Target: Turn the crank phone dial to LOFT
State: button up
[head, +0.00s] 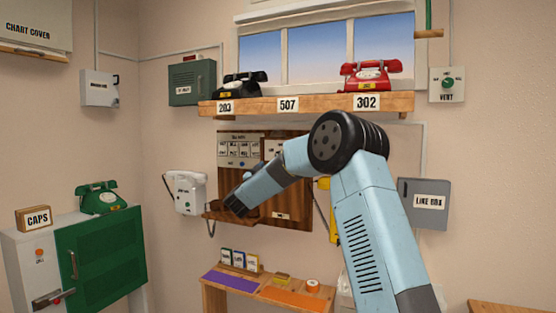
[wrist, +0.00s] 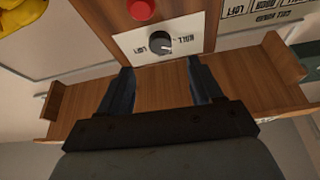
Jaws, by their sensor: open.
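A wooden wall board (head: 294,215) with a small shelf (head: 215,214) hangs in the middle of the head view, partly hidden by my arm. In the wrist view, which looks upside down, a small dark round dial (wrist: 160,42) sits on a white plate (wrist: 130,46) with lettering on both sides. A pale pointer mark on the dial appears to face the picture's lower right; the lettering is too small to read surely. My gripper (wrist: 158,76) is open and empty, its fingers apart over the wooden shelf (wrist: 160,92) and short of the dial. In the head view, my gripper (head: 234,207) is at the shelf.
A red button (wrist: 141,9) is beside the dial plate. A yellow phone part (head: 326,208) hangs right of the board, and a white wall phone (head: 187,192) left of it. Above, a wall shelf (head: 310,104) bears a black phone (head: 240,85) and a red phone (head: 369,76).

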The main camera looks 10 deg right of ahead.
jog(key=x, duration=0.8)
jog(key=shift+w+d+r, duration=0.1)
jog(key=shift+w+r, duration=0.05)
jog(key=shift+w, duration=0.05)
jog(key=c, duration=1)
jog(key=shift+d, duration=0.2)
jog(key=shift+c, duration=0.3)
jog(key=shift+a, duration=0.1)
